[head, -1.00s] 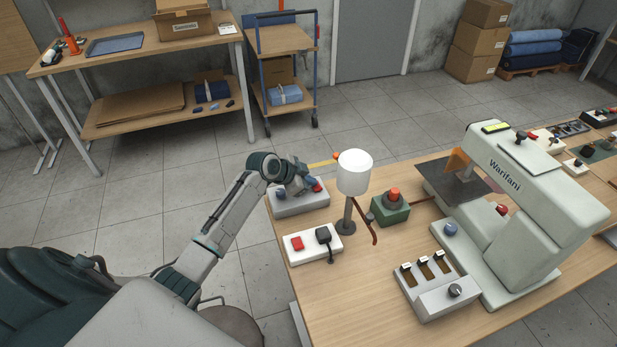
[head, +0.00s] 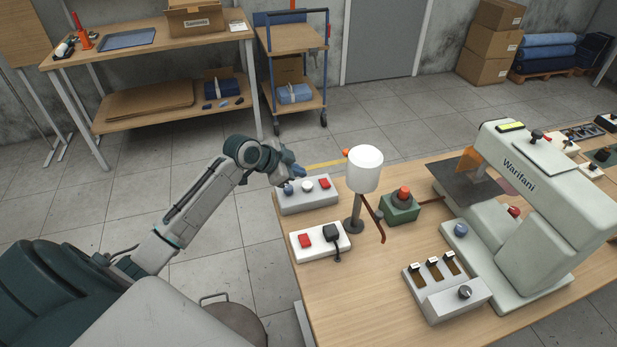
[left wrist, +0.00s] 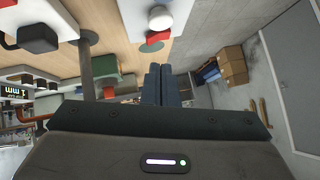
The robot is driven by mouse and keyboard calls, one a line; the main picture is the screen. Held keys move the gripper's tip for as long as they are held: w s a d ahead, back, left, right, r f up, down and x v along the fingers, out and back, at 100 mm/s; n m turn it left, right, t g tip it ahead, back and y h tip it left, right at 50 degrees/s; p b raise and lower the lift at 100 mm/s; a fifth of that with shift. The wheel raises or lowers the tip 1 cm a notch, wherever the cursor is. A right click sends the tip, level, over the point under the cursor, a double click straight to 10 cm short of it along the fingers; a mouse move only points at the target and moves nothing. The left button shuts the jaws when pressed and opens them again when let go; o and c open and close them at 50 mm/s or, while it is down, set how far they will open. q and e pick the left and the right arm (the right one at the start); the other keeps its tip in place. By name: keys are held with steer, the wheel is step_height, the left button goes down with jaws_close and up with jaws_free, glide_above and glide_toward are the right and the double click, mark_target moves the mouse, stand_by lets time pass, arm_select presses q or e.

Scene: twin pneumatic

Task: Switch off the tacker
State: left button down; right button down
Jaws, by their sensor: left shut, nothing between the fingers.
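A large pale machine (head: 535,185) marked "Warifani" stands on the table at right; I cannot tell for certain whether it is the tacker. A grey control box (head: 309,204) at the table's far left corner has a blue button (head: 288,188), a white button (head: 307,187) and a red button (head: 324,183). The white and red buttons also show in the left wrist view (left wrist: 160,17). My left gripper (head: 299,172) is shut and empty, just behind and above this box, apart from the buttons. Its closed fingers show in the left wrist view (left wrist: 162,85). My right gripper is out of view.
A white box (head: 318,243) with a red button and black switch sits in front. A white lamp (head: 365,170) on a pole and a green box (head: 400,212) with a red button stand nearby. A panel (head: 455,300) has sliders and a knob. The front tabletop is clear.

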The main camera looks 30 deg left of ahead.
arm_select(q)
steer(key=shift+v, duration=0.8)
steer(key=shift+f, duration=0.1)
